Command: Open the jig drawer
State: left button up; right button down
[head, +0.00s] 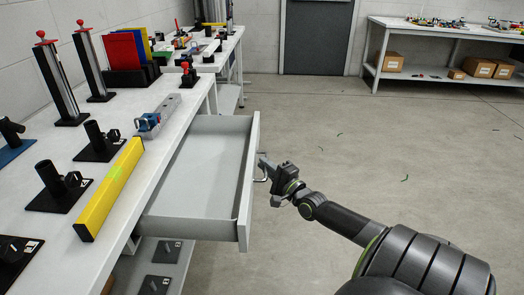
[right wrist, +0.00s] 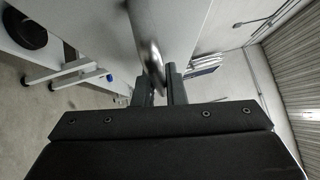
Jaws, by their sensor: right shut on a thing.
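The jig drawer (head: 196,172) stands pulled out from the white workbench, and its inside looks empty. Its front panel (head: 248,180) faces right, toward my right arm. My right gripper (head: 266,170) is at the outer side of the front panel, shut on the drawer handle (head: 262,179). In the right wrist view the metal handle (right wrist: 151,58) runs down between the two fingers of the gripper (right wrist: 158,90). My left gripper is not in view.
The workbench (head: 150,185) holds a yellow bar (head: 110,190), black stands (head: 60,187), red-topped posts (head: 60,80) and coloured panels (head: 125,52). A lower shelf (head: 180,262) lies under the drawer. The floor (head: 340,150) to the right is open. Another table (head: 400,30) stands at the back right.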

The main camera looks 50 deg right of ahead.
jog(key=shift+f, duration=0.1)
jog(key=c, duration=1.5)
grip_release()
jog(key=shift+s, duration=0.1)
jog(key=shift+s, duration=0.3)
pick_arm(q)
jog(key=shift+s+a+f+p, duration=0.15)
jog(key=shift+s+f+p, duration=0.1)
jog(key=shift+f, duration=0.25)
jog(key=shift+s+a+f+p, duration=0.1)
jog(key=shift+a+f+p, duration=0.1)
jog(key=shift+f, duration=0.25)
pick_arm(e)
jog(key=s, duration=0.5)
jog(key=s+a+f, duration=0.1)
jog(key=s, duration=0.5)
jog(key=s+f, duration=0.1)
jog(key=s, duration=0.4)
jog(key=shift+s+a+f, duration=0.15)
jog(key=shift+s+a, duration=0.1)
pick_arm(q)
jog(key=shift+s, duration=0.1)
